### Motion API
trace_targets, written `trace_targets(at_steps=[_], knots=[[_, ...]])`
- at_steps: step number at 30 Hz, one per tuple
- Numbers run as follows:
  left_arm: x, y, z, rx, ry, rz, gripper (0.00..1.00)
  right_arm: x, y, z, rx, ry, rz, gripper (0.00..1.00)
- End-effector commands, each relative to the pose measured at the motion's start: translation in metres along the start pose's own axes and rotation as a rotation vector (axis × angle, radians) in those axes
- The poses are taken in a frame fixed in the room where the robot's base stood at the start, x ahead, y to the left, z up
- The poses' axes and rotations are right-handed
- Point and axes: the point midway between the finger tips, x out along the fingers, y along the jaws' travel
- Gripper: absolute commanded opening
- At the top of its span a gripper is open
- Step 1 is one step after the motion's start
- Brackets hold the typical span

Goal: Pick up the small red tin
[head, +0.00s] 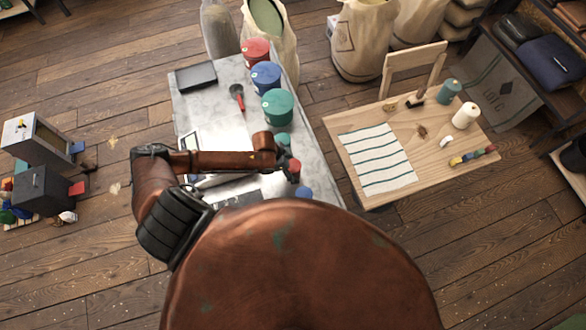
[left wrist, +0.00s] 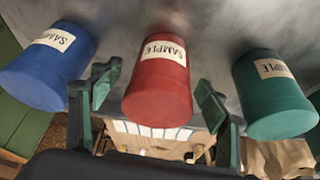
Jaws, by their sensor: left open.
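The small red tin (head: 294,168) stands on the grey table, between a small green tin (head: 283,140) and a small blue tin (head: 304,192). My left gripper (head: 283,160) is at the red tin, its fingers partly hidden by my arm in the head view. In the left wrist view the red tin (left wrist: 159,85), labelled SAMPLE, lies between the two spread fingers of the left gripper (left wrist: 155,88). A gap shows on each side. The blue tin (left wrist: 48,68) is at left and the green tin (left wrist: 272,97) at right, outside the fingers. My right gripper is out of view.
Larger red (head: 256,51), blue (head: 266,76) and green (head: 277,106) tins stand farther back on the grey table (head: 215,112). A black tray (head: 196,76) and a red-and-black tool (head: 237,95) lie left of them. A wooden table (head: 440,170) stands at right, across a floor gap.

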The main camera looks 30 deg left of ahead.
Motion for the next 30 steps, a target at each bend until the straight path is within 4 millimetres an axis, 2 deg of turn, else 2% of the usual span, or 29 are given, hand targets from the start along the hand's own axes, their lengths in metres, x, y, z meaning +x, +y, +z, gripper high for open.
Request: trace_targets(at_steps=[3, 6, 19, 28, 30], knots=[[0.001, -0.001, -0.001, 0.002, 0.001, 0.000, 0.69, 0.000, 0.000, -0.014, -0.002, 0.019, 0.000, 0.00], [0.001, -0.001, -0.001, 0.003, 0.001, 0.000, 0.68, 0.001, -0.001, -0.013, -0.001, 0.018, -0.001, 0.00], [0.001, -0.001, -0.001, 0.002, 0.001, 0.000, 0.39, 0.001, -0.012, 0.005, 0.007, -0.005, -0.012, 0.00], [0.001, -0.001, -0.001, 0.002, 0.001, 0.000, 0.18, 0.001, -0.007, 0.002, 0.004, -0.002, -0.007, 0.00], [0.000, -0.001, -0.001, 0.003, 0.001, -0.001, 0.18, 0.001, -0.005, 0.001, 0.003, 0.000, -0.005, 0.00]])
